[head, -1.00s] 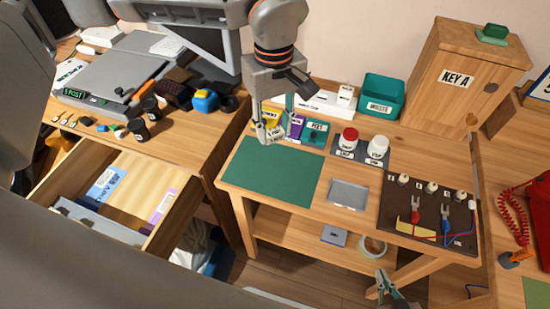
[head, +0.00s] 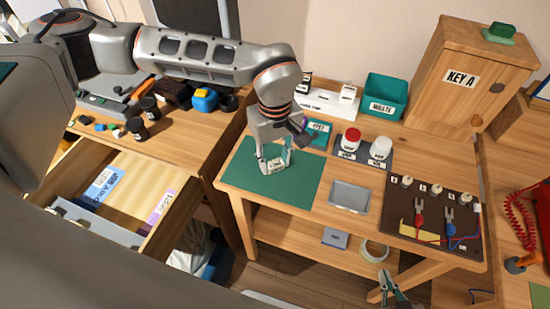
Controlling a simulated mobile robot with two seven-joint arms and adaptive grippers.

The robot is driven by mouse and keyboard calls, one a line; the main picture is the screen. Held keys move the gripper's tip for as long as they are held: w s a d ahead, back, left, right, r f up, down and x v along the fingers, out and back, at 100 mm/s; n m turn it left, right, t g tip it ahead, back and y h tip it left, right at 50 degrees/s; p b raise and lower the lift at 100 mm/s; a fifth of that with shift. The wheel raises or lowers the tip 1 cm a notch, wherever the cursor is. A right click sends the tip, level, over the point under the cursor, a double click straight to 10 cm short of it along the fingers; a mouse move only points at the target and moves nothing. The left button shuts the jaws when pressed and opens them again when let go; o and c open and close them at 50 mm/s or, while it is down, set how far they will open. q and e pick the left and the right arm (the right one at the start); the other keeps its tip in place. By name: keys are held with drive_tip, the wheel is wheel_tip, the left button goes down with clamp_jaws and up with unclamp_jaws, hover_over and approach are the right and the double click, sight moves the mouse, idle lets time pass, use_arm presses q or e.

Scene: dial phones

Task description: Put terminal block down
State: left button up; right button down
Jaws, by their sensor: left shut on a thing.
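My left gripper (head: 276,164) hangs over the green mat (head: 297,189) on the middle table. It is shut on a small pale terminal block (head: 274,165), mostly covered by the fingers. The block is at or just above the mat's upper middle; I cannot tell whether it touches. My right gripper (head: 388,284) is at the bottom edge, in front of the table, with its fingers apart and nothing seen between them.
A grey tray (head: 349,196) and a dark wired board (head: 434,222) lie right of the mat. An open drawer (head: 120,185) is at left. The mat's lower part is clear.

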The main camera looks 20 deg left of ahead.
sight(275, 163)
drive_tip(key=shift+s+f, duration=0.1)
drive_tip(key=shift+s, duration=0.05)
use_arm(q)
drive_tip(key=o, duration=0.9)
drive_tip(key=shift+f, duration=0.1)
use_arm(e)
drive_tip(key=shift+s+f, duration=0.1)
use_arm(q)
wheel_tip(275, 163, up, 12)
drive_tip(key=p, duration=0.1)
use_arm(e)
drive_tip(key=shift+a+r, duration=0.2)
drive_tip(key=shift+r, duration=0.3)
drive_tip(key=shift+s+f, duration=0.1)
drive_tip(key=shift+s, duration=0.05)
